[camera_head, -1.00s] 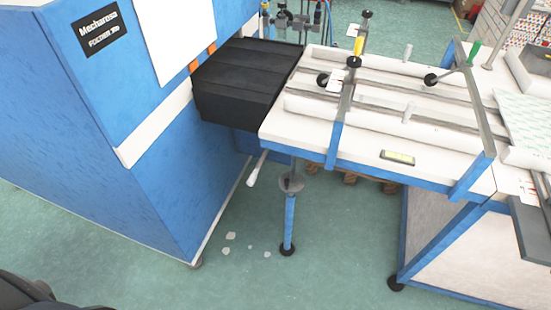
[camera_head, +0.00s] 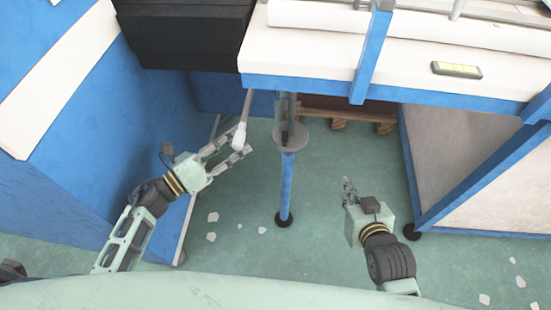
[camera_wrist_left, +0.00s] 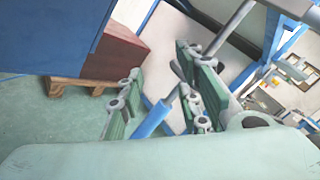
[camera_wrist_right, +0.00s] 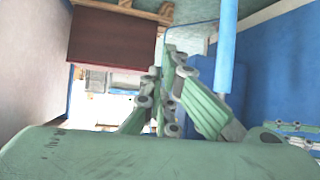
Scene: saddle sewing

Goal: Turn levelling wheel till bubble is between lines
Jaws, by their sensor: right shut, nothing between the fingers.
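The levelling wheel (camera_head: 290,137) is a grey disc on the blue table leg (camera_head: 287,185), under the white table's front edge. The leg also shows in the left wrist view (camera_wrist_left: 153,119) and right wrist view (camera_wrist_right: 227,45). The bubble level (camera_head: 457,69), a dark bar with a yellow-green vial, lies on the tabletop; its bubble is too small to read. My left gripper (camera_head: 236,146) is open, left of the wheel, its fingertips near the white-ended lever (camera_head: 240,135); I cannot tell whether they touch. My right gripper (camera_head: 347,184) is shut and empty, right of and lower than the wheel.
A blue machine (camera_head: 90,110) stands at the left with a black part (camera_head: 190,35) by the table. A blue-framed panel (camera_head: 465,165) closes the right side. A wooden pallet (camera_head: 345,122) lies under the table. The green floor around the leg is mostly clear.

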